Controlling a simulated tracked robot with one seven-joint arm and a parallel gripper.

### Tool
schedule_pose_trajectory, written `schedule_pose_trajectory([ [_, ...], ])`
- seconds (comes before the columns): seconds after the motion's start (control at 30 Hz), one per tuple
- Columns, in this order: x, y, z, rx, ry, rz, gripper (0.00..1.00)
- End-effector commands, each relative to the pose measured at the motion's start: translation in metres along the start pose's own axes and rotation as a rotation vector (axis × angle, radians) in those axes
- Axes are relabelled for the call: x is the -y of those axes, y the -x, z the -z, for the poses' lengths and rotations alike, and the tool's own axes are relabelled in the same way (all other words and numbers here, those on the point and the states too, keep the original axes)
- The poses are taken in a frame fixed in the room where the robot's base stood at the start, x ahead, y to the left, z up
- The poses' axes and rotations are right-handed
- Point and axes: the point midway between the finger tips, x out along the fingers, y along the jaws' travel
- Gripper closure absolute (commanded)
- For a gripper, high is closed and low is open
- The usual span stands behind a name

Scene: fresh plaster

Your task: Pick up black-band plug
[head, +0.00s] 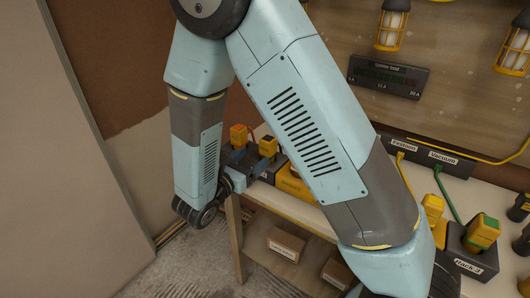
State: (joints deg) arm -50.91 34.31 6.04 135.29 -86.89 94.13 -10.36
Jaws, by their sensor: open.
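Two plugs stand at the left end of the bench, beyond my wrist: one with an orange top (239,135) and a yellow one (268,145) with dark parts. The yellow one may be the black-band plug, but its band is too small to make out surely. My gripper (244,160), small and dark, is open beside these plugs, low and just left of the yellow one. Whether it touches either plug cannot be told. My arm hides part of the bench to their right.
A yellow device (291,185) sits right of the plugs. A green-banded plug (482,232) stands in a black rack (473,262) at right, near another yellow plug (432,207). A labelled socket strip (428,153) runs behind. Boxes (286,244) lie on the lower shelf.

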Motion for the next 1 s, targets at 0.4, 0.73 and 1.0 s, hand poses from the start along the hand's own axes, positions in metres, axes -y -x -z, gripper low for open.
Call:
schedule_pose_trajectory([
  [0.4,0.000,-0.057,0.000,-0.002,-0.001,0.002,0.23],
  [0.73,-0.001,-0.088,0.006,-0.002,0.000,0.004,0.23],
  [1.0,-0.001,-0.111,0.006,-0.001,-0.001,0.002,0.23],
])
